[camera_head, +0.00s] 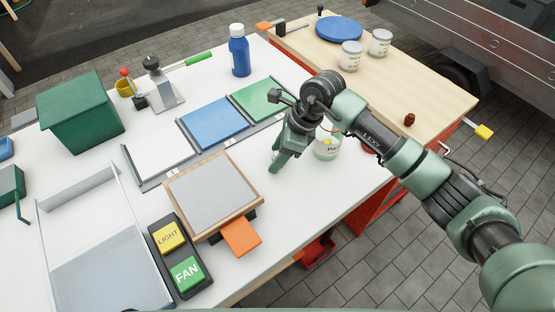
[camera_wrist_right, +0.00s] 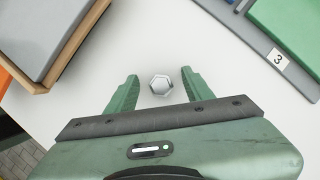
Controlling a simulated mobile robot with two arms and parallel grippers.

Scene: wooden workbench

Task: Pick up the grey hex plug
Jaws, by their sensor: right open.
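The grey hex plug (camera_wrist_right: 160,84) lies on the white bench top. In the right wrist view it sits just ahead of and between the two green fingertips of my right gripper (camera_wrist_right: 157,78), which is open, with space on both sides of the plug. In the head view my right gripper (camera_head: 277,163) points down over the white surface, to the right of the grey wood-framed board. The plug cannot be made out in the head view. My left gripper does not show.
The wood-framed board (camera_head: 212,191) stands left of the gripper. The tray with blue and green panels (camera_head: 256,98) lies behind it. A switch box (camera_head: 178,257) and orange block (camera_head: 240,237) are in front.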

